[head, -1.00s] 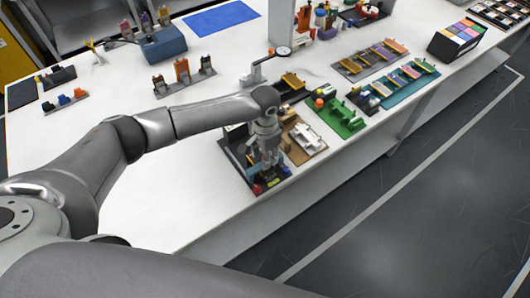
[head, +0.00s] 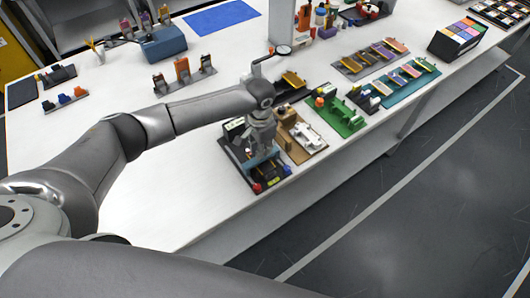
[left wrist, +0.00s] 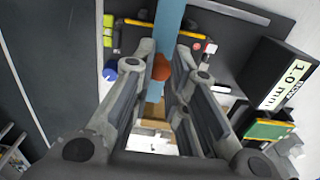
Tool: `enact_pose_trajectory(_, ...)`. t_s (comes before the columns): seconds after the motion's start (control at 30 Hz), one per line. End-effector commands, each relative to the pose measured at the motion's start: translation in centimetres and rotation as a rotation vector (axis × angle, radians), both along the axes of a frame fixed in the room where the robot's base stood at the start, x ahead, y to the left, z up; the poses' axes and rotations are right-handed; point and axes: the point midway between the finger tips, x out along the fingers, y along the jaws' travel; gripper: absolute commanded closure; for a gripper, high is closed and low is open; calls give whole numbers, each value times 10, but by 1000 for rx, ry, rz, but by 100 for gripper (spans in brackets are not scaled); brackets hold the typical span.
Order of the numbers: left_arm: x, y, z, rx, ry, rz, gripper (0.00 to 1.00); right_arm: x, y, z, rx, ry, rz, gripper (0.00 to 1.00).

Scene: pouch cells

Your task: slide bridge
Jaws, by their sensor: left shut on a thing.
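My left gripper (left wrist: 159,66) is shut on an orange-red knob (left wrist: 162,68) that stands on a light-blue bar, which I take for the bridge (left wrist: 168,20). The bar runs up and down the left wrist view between the fingers. In the head view the gripper (head: 262,143) is over the black fixture board (head: 231,150), with the bridge (head: 262,160) just below it. Yellow rods lie on either side of the bar in the left wrist view. The fingers hide part of the bar and the board. My right gripper is not in view.
A black block labelled 1.0 mm (left wrist: 265,73) stands on the board, close to the right finger in the left wrist view. A brown board with a white part (head: 307,136) and a green fixture (head: 341,119) stand to the right. The white table (head: 190,200) is clear at front left.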

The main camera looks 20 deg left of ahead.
Motion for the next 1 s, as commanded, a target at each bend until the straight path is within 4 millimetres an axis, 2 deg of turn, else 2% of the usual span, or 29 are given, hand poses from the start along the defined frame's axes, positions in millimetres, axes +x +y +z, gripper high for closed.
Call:
enact_pose_trajectory(0.03,12,15,-1,5,-5,11,100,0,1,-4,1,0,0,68)
enact_pose_trajectory(0.2,44,55,-2,4,-6,12,100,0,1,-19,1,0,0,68)
enact_pose_trajectory(0.4,70,88,-2,3,-6,7,100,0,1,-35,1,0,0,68)
enact_pose_trajectory(0.57,76,97,1,1,-4,3,100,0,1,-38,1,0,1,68)
enact_pose_trajectory(0.87,77,99,3,3,-7,4,100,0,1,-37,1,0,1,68)
enact_pose_trajectory(0.9,77,100,3,4,-8,5,80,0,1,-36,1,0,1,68)
enact_pose_trajectory(1.0,77,100,3,3,-7,5,67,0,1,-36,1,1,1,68)
